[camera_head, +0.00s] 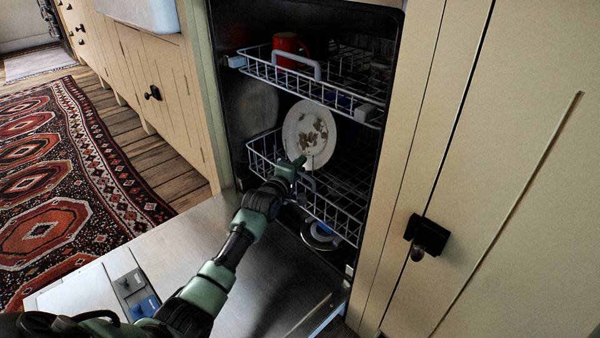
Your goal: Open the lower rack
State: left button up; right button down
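The dishwasher's lower rack (339,217) is a pale wire basket inside the dark cavity. A white plate (311,135) with brown stains stands upright in it. My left gripper (296,172) is at the front edge of the lower rack, in front of the plate's lower part. It overlaps the rack's front wires in the picture; I cannot tell whether it touches them or whether its fingers are open or shut. The gripper hides part of the rack's front. My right gripper is not in view.
The dishwasher door (228,262) lies folded down under my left arm. The upper rack (301,84) holds a red mug (288,48). A cream cabinet with a dark latch (427,238) stands close on the right. A patterned rug (60,190) covers the floor at left.

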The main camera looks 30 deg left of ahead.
pick_arm(q)
jog(key=shift+w, duration=0.2)
grip_shut()
dwell(1.4)
